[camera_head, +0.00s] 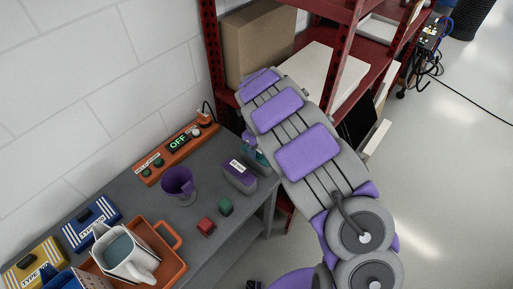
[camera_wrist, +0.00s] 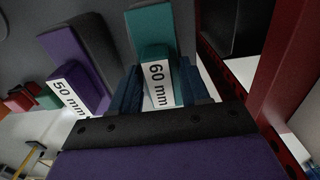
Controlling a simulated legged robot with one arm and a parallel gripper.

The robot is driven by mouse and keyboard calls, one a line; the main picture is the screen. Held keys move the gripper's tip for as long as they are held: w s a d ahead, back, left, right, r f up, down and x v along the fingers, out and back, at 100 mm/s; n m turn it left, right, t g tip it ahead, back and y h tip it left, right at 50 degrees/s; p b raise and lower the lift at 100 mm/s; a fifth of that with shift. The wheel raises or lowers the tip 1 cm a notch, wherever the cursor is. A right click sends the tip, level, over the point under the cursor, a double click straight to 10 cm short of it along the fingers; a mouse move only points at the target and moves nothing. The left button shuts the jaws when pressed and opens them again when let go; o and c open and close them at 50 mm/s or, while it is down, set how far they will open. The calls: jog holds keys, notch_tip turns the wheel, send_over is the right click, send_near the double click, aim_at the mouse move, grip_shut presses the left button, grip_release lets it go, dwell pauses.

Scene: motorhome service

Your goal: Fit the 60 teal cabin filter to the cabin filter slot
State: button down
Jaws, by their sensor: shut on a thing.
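The teal cabin filter (camera_wrist: 152,42), with a white "60 mm" label, sits between the two dark blue fingers of my gripper (camera_wrist: 162,85) in the wrist view. My gripper is shut on it. In the head view the teal filter (camera_head: 259,160) shows only in part at the right end of the grey workbench, beside my arm, which hides my gripper there. I cannot tell whether it still touches the bench. A purple block labelled "50 mm" (camera_wrist: 86,85) stands just left of it, also seen in the head view (camera_head: 239,177). I cannot make out the cabin filter slot in either view.
The grey workbench (camera_head: 205,190) also holds a purple cup (camera_head: 178,182), red (camera_head: 206,227) and green (camera_head: 225,206) blocks, an orange tray (camera_head: 171,268) with a white jug (camera_head: 122,250), and an orange unit (camera_head: 160,160) reading OFF. A red shelf rack (camera_head: 340,62) stands close behind my arm.

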jog(key=shift+r+p, duration=0.3)
jog(key=shift+r, duration=0.3)
dwell(0.3)
jog(key=c, duration=1)
grip_release()
jog(key=shift+c, duration=0.2)
grip_shut()
jog(key=shift+r+p, duration=1.6)
jog(key=shift+r, duration=2.65)
jog(key=shift+f, duration=0.1)
